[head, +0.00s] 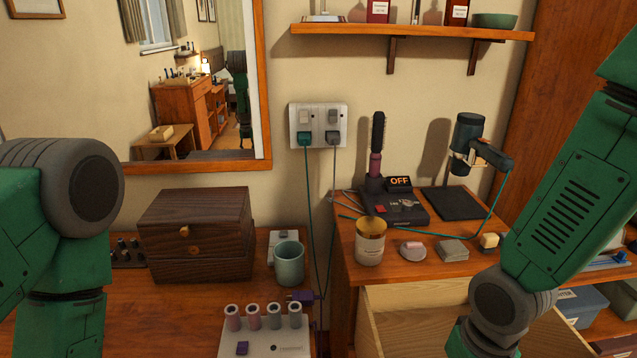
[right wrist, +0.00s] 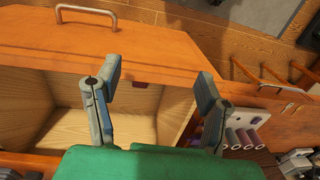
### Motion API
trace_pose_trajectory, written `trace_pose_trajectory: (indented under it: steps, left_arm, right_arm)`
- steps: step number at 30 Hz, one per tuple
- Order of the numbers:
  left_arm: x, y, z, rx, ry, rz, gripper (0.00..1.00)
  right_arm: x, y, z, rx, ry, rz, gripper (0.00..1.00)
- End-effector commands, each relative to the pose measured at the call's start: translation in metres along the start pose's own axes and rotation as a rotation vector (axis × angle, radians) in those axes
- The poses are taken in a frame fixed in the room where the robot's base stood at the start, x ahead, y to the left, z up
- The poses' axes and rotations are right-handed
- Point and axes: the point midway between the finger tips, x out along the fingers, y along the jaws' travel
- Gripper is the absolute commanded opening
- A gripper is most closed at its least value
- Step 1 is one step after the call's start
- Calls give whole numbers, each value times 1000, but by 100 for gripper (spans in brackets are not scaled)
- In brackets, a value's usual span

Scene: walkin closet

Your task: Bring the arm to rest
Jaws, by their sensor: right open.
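My right arm (head: 575,200) reaches down from the upper right of the head view, and its gripper is below that picture's edge. In the right wrist view my right gripper (right wrist: 156,86) has its two grey fingers spread wide, with nothing between them. It is over the open wooden drawer (head: 400,312), whose pale interior and orange front (right wrist: 110,50) show around the fingers. My left arm (head: 55,200) is at the left edge of the head view. Its gripper is out of sight.
A cream jar (head: 370,243), a pink soap (head: 412,251) and a hair dryer on a stand (head: 468,145) are on the right cabinet. A wooden box (head: 195,235), a green cup (head: 289,265) and a white roller tray (head: 265,340) are left. Cords hang from the outlet (head: 318,124).

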Motion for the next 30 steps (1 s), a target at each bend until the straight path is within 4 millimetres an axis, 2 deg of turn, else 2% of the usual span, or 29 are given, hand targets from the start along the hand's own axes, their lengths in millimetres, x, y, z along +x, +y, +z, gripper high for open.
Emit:
trace_pose_trajectory:
  steps: [1,5,8,11,12,15,18,21,23,30]
  left_arm:
    - [12,0,1,0,-1,0,32]
    - [34,0,2,0,-1,0,32]
    - [55,0,4,0,-2,0,32]
    - [84,1,5,0,-2,0,32]
    - [98,1,6,0,-2,0,32]
    - [130,1,8,0,-2,0,32]
    - [153,1,9,0,-2,0,32]
    - [166,1,10,0,-2,0,32]
    - [170,1,10,0,-2,0,32]
    - [170,1,10,0,-1,0,32]
  right_arm:
    - [22,2,7,4,-7,-7,63]
    - [68,7,20,12,-7,-30,63]
    - [113,14,35,23,-6,-43,63]
    - [172,25,56,34,0,-47,63]
    - [198,32,68,39,3,-44,63]
    - [256,50,96,42,20,-18,63]
    - [295,67,120,35,36,18,63]
    - [318,79,137,26,50,50,63]
    - [325,85,143,20,56,65,63]
    - [328,89,148,13,64,79,63]
